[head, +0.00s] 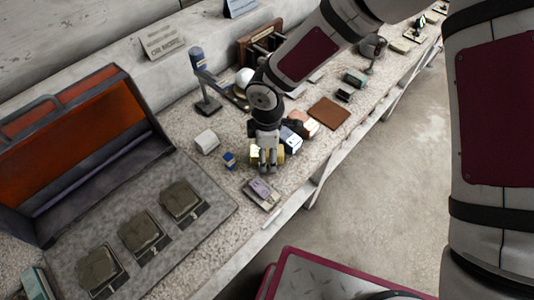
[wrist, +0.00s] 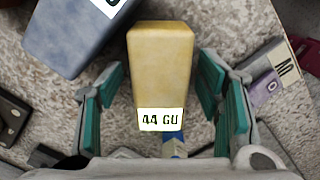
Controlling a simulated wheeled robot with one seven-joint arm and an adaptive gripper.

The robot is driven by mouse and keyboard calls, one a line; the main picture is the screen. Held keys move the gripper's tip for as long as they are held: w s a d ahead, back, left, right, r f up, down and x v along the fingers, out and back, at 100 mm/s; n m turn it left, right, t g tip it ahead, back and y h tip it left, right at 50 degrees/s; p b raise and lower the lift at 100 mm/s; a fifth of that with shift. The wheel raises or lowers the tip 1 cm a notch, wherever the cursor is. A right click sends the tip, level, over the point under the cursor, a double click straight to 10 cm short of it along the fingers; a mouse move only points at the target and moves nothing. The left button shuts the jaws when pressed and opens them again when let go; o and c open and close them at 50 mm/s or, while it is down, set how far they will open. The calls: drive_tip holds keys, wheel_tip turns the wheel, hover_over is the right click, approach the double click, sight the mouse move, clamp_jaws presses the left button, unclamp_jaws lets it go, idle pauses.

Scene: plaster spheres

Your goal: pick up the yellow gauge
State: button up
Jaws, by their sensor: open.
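The yellow gauge (wrist: 160,65) is a yellow block with a white label reading "44 GU" in the wrist view. In the head view only parts of the yellow gauge (head: 281,156) show, on either side of my fingers. My gripper (head: 267,169) is over it, pointing down at the bench. In the wrist view my gripper (wrist: 161,92) is open, with one teal-padded finger left of the block and one right of it. Gaps show between the block and both fingers. The block's lower part is hidden.
A grey-blue block (wrist: 72,38) with a white label stands close beside the gauge. A small blue block (head: 229,160), a white box (head: 207,141) and a purple item (head: 262,189) on a small stand are near. A brown mat (head: 328,113) lies further right. The bench's front edge is close.

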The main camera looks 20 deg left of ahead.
drive_tip(key=shift+f, duration=0.25)
idle(0.3)
drive_tip(key=shift+c, duration=0.6)
drive_tip(key=c, duration=1.2)
